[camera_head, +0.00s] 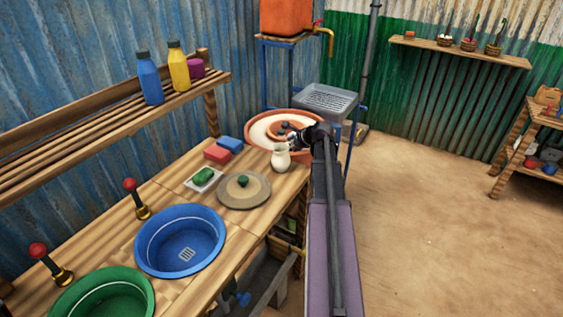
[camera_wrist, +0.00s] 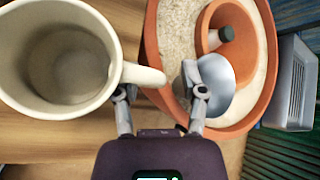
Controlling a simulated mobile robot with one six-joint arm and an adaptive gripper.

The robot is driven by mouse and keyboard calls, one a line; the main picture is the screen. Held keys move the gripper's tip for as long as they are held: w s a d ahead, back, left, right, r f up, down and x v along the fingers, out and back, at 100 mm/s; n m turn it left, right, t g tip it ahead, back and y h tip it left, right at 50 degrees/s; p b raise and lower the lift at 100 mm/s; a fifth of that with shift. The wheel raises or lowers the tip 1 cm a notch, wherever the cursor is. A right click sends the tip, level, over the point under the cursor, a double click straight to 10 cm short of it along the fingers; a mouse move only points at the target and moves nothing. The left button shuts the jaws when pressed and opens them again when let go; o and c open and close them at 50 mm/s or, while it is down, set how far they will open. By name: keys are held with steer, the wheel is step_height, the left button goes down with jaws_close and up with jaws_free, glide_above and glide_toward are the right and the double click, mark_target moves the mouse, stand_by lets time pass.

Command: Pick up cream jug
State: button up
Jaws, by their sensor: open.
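The cream jug (camera_head: 281,157) stands upright on the wooden counter, near its far right end. In the wrist view the jug (camera_wrist: 98,110) fills the upper left, seen from above with its mouth open and its inside empty. Its handle (camera_wrist: 146,76) points right, toward the space above and between my fingers. My gripper (camera_wrist: 160,90) is open, with one finger by the handle's near side and the other to the right. In the head view my gripper (camera_head: 300,143) is just right of the jug, and my arm hides part of what lies behind. Contact cannot be told.
A terracotta basin (camera_head: 255,146) of pale grains, holding a small pot (camera_wrist: 208,38), is close behind and right of the jug. A blue bowl (camera_head: 150,262) sits nearer.

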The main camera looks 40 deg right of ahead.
steer(key=shift+c, duration=0.2)
stand_by(0.3)
jaws_close()
steer(key=shift+r+p, duration=0.45)
stand_by(0.3)
steer(key=shift+r+p, duration=1.45)
steer(key=s+d, duration=0.1)
steer(key=s, duration=0.6)
steer(key=s+d+r+p, duration=0.1)
steer(key=s+d, duration=0.1)
steer(key=s, duration=0.6)
steer(key=shift+s+d, duration=0.2)
steer(key=shift+d, duration=0.1)
steer(key=shift+s+r, duration=0.1)
steer(key=shift+r, duration=0.05)
